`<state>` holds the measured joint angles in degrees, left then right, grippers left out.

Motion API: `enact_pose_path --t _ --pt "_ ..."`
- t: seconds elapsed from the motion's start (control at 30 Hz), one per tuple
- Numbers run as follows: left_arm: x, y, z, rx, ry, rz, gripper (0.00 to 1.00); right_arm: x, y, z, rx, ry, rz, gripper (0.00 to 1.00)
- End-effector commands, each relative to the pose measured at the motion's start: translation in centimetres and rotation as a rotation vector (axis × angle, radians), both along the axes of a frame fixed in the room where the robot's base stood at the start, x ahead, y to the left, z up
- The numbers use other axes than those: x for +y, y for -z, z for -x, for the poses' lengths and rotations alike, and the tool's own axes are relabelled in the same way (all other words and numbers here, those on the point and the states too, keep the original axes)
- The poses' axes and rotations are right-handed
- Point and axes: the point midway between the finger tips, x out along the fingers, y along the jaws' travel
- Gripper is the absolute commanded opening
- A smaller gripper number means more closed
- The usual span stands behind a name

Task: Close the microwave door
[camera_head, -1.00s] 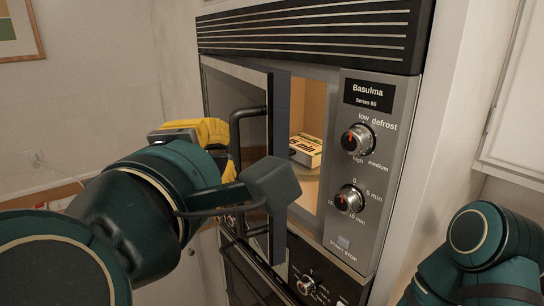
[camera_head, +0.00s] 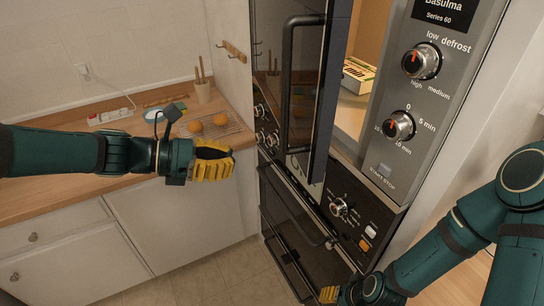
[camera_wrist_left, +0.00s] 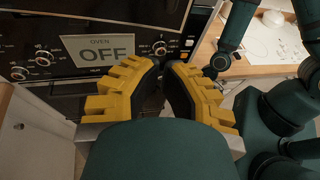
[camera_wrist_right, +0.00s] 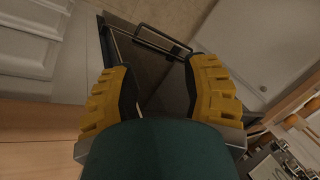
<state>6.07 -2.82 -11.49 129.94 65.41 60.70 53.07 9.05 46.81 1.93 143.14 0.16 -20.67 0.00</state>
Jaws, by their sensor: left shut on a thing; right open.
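The microwave door (camera_head: 333,100) stands partly open in the head view, with a dark vertical handle (camera_head: 288,85) on its front. The cavity (camera_head: 352,110) shows between the door and the control panel (camera_head: 425,100); a small box (camera_head: 357,76) sits inside. My left gripper (camera_head: 225,160) is left of the door, clear of the handle, over the counter's front edge. In the left wrist view its fingertips (camera_wrist_left: 165,65) nearly meet, with nothing visible between them. My right gripper (camera_head: 325,295) is low, by the lower oven; its fingers are apart and empty in the right wrist view (camera_wrist_right: 158,75).
A wooden counter (camera_head: 50,190) at left holds a power strip (camera_head: 110,116), oranges (camera_head: 194,127) on a rack and a utensil cup (camera_head: 202,92). White cabinets (camera_head: 170,215) stand below. The oven door (camera_head: 300,235) is under the microwave. Floor at the bottom centre is clear.

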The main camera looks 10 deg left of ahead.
Motion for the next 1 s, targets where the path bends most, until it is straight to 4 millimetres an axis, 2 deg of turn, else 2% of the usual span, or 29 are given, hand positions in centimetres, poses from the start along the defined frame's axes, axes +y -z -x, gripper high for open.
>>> enact_pose_path --t 0.17,0.57,0.7,1.0 --pt "-2.0 0.7 -0.8 0.001 0.005 0.001 0.00 0.0 0.1 0.0 0.000 0.000 0.000 0.47" --pt "-8.7 3.0 -3.9 0.001 0.004 -0.002 0.00 0.0 0.7 0.0 0.000 0.000 0.001 0.47" --pt "-10.5 2.9 -4.8 0.000 0.003 -0.002 0.00 0.0 0.5 0.0 0.000 0.000 0.001 0.47" --pt "-12.0 2.8 -5.6 -0.003 -0.001 -0.002 0.00 0.0 0.4 0.0 0.000 0.000 0.001 0.47"
